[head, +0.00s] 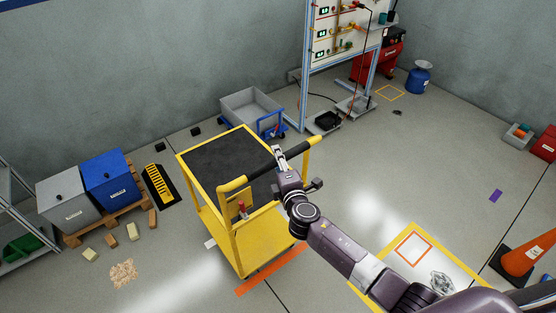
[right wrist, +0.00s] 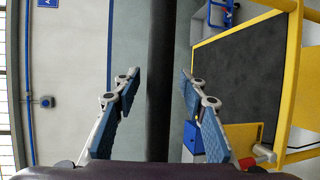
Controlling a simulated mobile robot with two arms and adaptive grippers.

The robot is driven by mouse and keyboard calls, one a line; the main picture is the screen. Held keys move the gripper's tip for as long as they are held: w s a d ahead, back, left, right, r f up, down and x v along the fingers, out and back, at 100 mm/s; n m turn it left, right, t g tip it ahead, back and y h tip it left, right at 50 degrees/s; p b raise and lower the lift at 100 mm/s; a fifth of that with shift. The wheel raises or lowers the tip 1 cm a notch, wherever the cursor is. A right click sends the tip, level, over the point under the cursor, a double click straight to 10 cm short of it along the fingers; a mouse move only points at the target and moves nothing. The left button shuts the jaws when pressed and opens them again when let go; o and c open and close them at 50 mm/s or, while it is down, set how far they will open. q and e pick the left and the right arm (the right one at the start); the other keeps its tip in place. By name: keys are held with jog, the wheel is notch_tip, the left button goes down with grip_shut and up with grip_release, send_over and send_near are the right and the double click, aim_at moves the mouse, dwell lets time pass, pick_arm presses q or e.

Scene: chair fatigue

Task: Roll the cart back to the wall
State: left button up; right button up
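The yellow cart (head: 233,245) with a black top mat (head: 215,158) stands mid-floor in the head view. Its black push handle (head: 257,168) runs along the near side on yellow posts. My right gripper (head: 281,160) is at the middle of this handle. In the right wrist view the dark handle (right wrist: 162,110) runs between the two fingers of the right gripper (right wrist: 160,80), with gaps visible on both sides, so the gripper looks open. The cart's mat (right wrist: 235,75) and yellow frame show at right there. The grey wall (head: 160,60) is behind. My left gripper is not in view.
A grey bin cart (head: 240,107) stands behind the yellow cart. Blue (head: 108,175) and grey (head: 65,198) boxes sit on a pallet at left. A test-panel rack (head: 335,40) is at the back. An orange cone (head: 522,256) is at right. Orange tape (head: 272,269) marks the floor.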

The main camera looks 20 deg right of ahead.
grip_shut()
dwell(0.3)
jog(key=shift+w+a, duration=0.1)
